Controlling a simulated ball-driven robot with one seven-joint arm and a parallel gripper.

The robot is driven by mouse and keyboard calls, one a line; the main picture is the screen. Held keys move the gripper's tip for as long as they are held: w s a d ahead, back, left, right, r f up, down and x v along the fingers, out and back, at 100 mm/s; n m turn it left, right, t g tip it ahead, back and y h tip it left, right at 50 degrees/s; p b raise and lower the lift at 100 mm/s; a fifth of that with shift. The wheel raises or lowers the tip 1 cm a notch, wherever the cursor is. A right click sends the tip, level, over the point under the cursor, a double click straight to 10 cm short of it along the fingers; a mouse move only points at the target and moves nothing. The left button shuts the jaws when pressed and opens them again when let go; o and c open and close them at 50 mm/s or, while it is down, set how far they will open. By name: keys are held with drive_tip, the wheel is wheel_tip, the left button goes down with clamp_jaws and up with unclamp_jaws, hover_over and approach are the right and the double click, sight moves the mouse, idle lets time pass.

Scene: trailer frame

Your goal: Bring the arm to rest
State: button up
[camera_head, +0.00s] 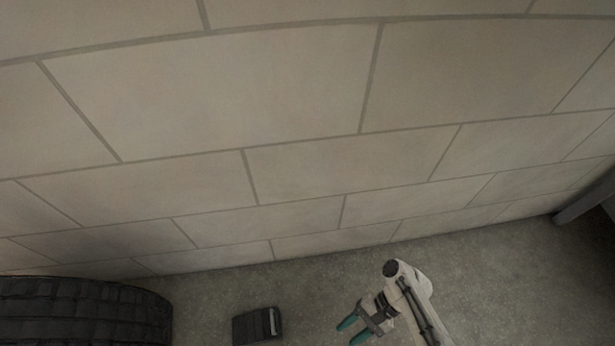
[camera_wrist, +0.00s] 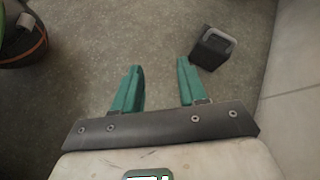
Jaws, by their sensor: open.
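My gripper (camera_head: 348,330) is at the bottom of the head view, at the end of my pale arm, with its two green fingers apart. In the wrist view my gripper (camera_wrist: 158,82) also shows, the fingers spread with bare floor between them. It holds nothing. A dark box-like object with a grey handle or edge (camera_wrist: 213,47) lies beyond the right fingertip in the wrist view. It also shows in the head view (camera_head: 257,325), left of my gripper and apart from it.
A pale block wall (camera_head: 300,90) fills most of the head view. A black tyre (camera_head: 80,310) lies at the lower left. A dark beam (camera_head: 585,198) is at the right edge. A round dark object with an orange band (camera_wrist: 22,40) is at the wrist view's upper left. Grey floor (camera_wrist: 110,40) is open between.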

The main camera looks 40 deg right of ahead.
drive_tip(key=w+d+r+n+h+p, duration=0.1)
drive_tip(key=d+r+n+h+p, duration=0.2)
drive_tip(key=r, duration=1.3)
drive_tip(key=w+d+r+n+h+p, duration=0.2)
drive_tip(key=r+n+p, duration=0.5)
drive_tip(key=r+p, duration=0.7)
drive_tip(key=w+d+r+n+h+p, duration=0.1)
drive_tip(key=d+r+n+h+p, duration=0.3)
drive_tip(key=r+p, duration=0.5)
wheel_tip(320, 180, up, 11)
drive_tip(key=shift+w+d+r+n+h, duration=0.25)
drive_tip(key=shift+n+h, duration=0.25)
drive_tip(key=shift+h, duration=0.6)
